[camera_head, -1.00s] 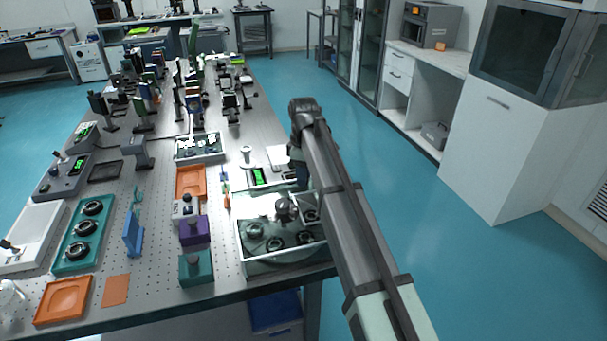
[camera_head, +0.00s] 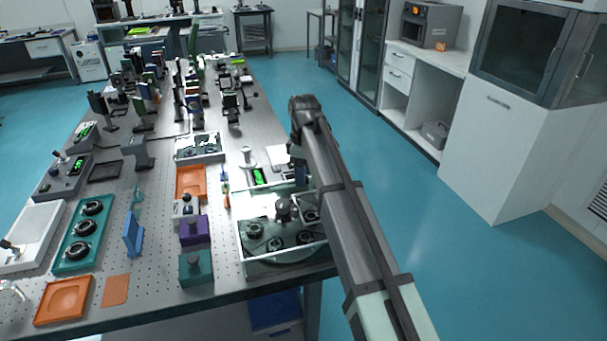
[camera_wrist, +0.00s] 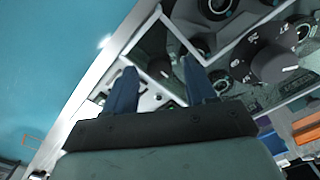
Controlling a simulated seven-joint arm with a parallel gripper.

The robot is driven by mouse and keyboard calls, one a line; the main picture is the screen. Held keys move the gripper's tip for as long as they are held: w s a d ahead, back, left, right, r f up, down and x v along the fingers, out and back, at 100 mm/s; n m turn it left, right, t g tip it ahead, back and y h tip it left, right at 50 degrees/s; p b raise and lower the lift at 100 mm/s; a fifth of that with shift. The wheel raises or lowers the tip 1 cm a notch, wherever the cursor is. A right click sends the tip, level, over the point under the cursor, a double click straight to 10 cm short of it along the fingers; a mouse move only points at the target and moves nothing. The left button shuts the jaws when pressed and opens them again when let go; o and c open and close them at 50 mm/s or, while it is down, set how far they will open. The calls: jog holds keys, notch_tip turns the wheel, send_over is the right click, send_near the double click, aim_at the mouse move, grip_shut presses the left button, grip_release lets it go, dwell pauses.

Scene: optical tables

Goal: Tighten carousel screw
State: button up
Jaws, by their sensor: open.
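The likely carousel is the unit with a dark marked knob (camera_head: 283,212) in the white-rimmed tray (camera_head: 240,243) at the table's front right corner. In the wrist view, the knob (camera_wrist: 272,60) stands at the upper right, among round mounts. I cannot make out a separate screw. My gripper (camera_wrist: 160,82) shows two blue fingers, apart, with nothing clearly held between them. They reach over the tray's white rim and a divider, left of the knob. In the head view my arm hides most of the gripper, at the tray's far right.
Round black-ringed optics (camera_head: 255,229) crowd the tray. A purple block (camera_head: 194,231), a teal block (camera_head: 196,267) and an orange tray (camera_head: 191,182) stand to its left. Open blue floor (camera_head: 455,260) lies right of the table.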

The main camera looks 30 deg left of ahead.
notch_tip(320, 180, up, 13)
dwell(0.5)
dwell(0.3)
